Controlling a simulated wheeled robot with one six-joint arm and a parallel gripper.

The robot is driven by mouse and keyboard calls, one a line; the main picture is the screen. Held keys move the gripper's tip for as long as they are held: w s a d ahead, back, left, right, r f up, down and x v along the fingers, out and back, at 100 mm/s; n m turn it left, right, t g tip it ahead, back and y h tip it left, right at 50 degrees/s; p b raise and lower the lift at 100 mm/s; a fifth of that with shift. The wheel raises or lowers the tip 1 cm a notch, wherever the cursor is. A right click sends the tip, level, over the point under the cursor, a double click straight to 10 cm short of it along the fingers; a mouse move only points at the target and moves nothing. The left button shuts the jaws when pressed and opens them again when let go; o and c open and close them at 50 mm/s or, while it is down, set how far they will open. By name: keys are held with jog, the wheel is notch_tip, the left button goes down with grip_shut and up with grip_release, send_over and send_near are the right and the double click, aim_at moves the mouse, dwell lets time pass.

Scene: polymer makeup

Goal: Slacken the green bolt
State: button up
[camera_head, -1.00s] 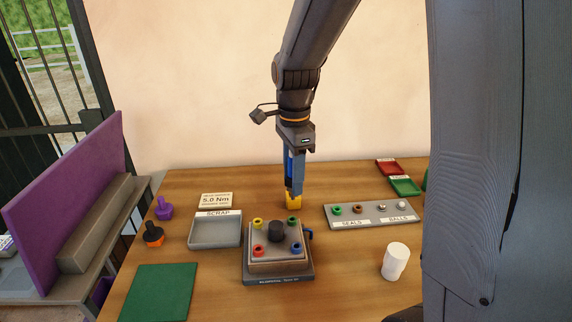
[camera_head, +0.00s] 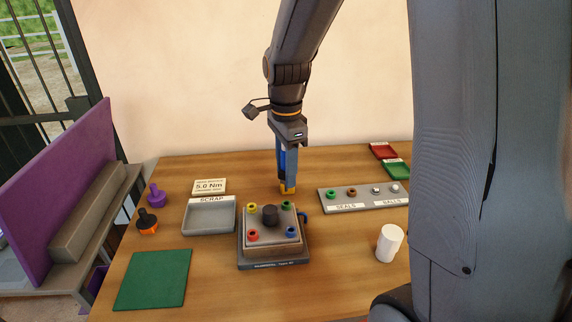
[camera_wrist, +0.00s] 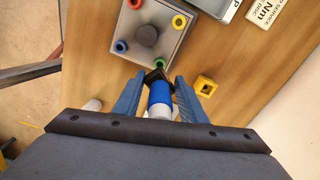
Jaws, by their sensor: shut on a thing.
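The green bolt (camera_head: 286,206) is at the back right corner of the grey block (camera_head: 271,245). It also shows in the wrist view (camera_wrist: 158,63). My gripper (camera_head: 287,187) points down just behind the block. In the wrist view its two blue fingers (camera_wrist: 160,93) are shut around a blue and white tool (camera_wrist: 160,96) with a dark end. The tool's dark end appears close beside the green bolt; I cannot tell whether they touch. In the head view the fingers mostly hide the tool.
The block also has yellow (camera_head: 251,207), red (camera_head: 253,236) and blue (camera_head: 290,231) bolts and a black knob (camera_head: 269,215). A yellow holed piece (camera_wrist: 205,86) is near the gripper. A scrap tray (camera_head: 209,232) is left, a seals and balls tray (camera_head: 365,207) right.

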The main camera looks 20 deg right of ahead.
aim_at(286, 190)
jog(key=shift+f+b, duration=0.55)
jog(key=shift+f, duration=0.9)
jog(key=shift+p, duration=0.85)
dwell(0.6)
jog(key=shift+f+b, duration=0.5)
jog(key=shift+f, duration=0.6)
jog(key=o, duration=1.3)
jog(key=shift+o, duration=0.2)
jog(key=shift+r+b, duration=0.85)
jog(key=shift+r, duration=3.05)
